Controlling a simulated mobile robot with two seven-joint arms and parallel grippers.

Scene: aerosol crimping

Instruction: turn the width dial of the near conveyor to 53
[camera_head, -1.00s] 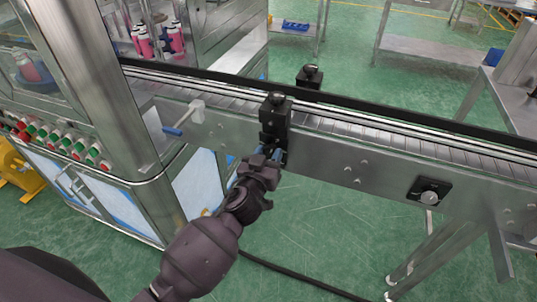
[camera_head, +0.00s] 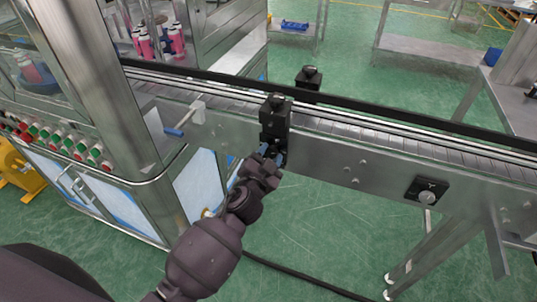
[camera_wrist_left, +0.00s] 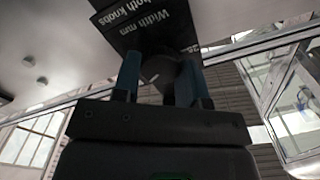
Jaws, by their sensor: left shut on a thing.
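The near conveyor (camera_head: 330,158) runs across the head view. A black width unit (camera_head: 275,118) is fixed on its near side. My left gripper (camera_head: 273,157) is at the lower front of this unit and covers the dial in the head view. In the left wrist view, its two blue fingers (camera_wrist_left: 161,80) are shut on a dark round knob (camera_wrist_left: 161,68), one finger on each side. A black plate (camera_wrist_left: 145,25) behind it reads "Width mm" and "both knobs". No scale reading or pointer is legible. My right gripper is not in view.
A second black unit (camera_head: 308,78) stands on the conveyor's far side.

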